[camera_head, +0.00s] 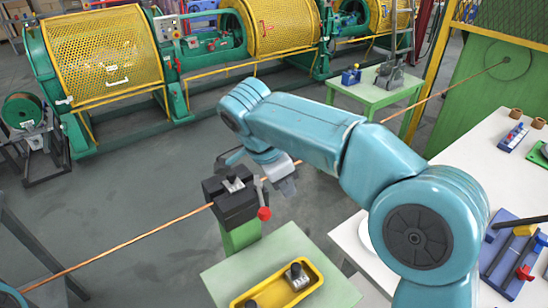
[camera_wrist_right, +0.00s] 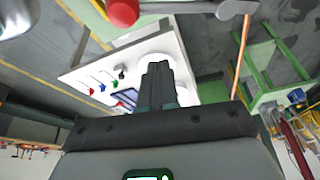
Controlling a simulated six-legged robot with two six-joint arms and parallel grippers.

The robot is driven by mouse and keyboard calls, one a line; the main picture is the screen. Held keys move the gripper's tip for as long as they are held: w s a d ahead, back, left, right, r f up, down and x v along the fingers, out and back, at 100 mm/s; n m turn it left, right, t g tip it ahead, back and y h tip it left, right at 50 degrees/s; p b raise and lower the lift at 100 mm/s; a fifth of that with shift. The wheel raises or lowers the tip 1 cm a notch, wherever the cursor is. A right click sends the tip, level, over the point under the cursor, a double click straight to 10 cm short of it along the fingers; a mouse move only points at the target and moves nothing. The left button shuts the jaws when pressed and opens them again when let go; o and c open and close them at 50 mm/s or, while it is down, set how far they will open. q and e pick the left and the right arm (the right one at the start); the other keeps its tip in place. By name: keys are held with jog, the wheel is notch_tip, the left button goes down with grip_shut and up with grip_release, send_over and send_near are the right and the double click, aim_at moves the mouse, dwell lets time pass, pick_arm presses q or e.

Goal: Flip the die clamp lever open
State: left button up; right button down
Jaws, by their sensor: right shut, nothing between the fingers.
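The die clamp is a dark block (camera_head: 230,199) on a green post, with a copper-coloured wire passing through it. Its lever (camera_head: 259,192) is a short grey bar on the block's right side, pointing down to a red ball knob (camera_head: 264,213). In the right wrist view the closed fingers (camera_wrist_right: 157,70) hold nothing. The red knob (camera_wrist_right: 123,12) and grey lever bar (camera_wrist_right: 190,7) cross the top edge there, beyond the fingertips. My left gripper is not in view.
The copper wire (camera_head: 130,241) runs diagonally across the scene. A yellow tray (camera_head: 250,298) with metal dies sits on a pale green table (camera_head: 220,278) below the clamp. A white table (camera_head: 470,160) with tools stands at right. Yellow-caged machines (camera_head: 105,60) line the back.

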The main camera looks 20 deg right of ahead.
jog(key=p+v, duration=0.1)
jog(key=v, duration=0.8)
jog(key=shift+w+a, duration=0.2)
jog(key=shift+w, duration=0.05)
